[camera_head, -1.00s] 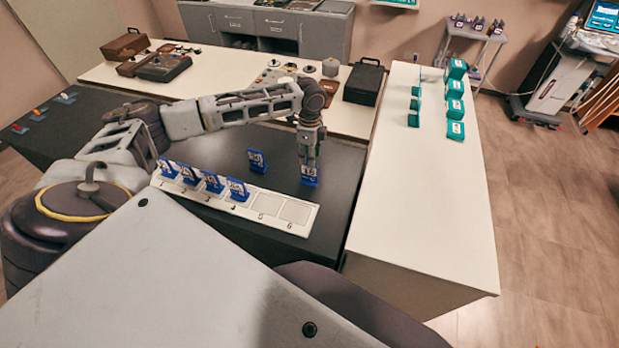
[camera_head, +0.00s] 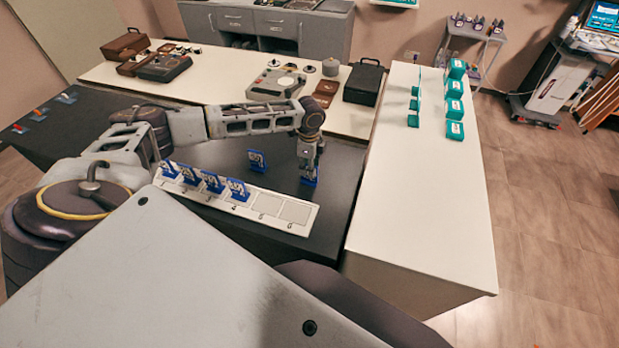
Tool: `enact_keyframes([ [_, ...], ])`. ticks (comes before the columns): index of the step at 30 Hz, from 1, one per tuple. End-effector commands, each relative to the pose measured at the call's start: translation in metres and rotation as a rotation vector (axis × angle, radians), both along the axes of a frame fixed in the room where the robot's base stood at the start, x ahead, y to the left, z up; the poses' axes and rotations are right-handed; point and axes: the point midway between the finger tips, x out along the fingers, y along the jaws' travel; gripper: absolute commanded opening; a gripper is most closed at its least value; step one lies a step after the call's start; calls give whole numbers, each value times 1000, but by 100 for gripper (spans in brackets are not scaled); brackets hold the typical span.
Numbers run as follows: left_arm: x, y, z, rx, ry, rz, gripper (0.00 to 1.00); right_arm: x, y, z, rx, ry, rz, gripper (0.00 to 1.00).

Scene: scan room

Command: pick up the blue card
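Another blue card (camera_head: 257,161) stands alone on the dark table, further left. Several more blue cards (camera_head: 238,190) stand in the left slots of the white rack (camera_head: 267,205). Slots 5 and 6 at its right end are empty. My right gripper is not in view.
The dark table (camera_head: 335,215) is clear right of the rack. A long white counter (camera_head: 425,200) adjoins it on the right, with several teal boxes (camera_head: 455,131) at its far end. A black case (camera_head: 363,82) and a grey device (camera_head: 276,84) stand on the white table behind.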

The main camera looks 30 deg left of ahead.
Motion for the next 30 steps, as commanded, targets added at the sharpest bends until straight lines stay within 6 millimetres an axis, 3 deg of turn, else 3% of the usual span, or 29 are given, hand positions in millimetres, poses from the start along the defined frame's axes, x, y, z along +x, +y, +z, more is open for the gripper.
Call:
enact_keyframes([
  [9, 0, 0, 0, 0, 0, 0, 36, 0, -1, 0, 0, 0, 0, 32],
  [18, 0, 0, 0, 0, 0, 0, 0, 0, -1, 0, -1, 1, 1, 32],
  [30, 0, 0, 0, 0, 0, 0, 0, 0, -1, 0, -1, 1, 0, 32],
])
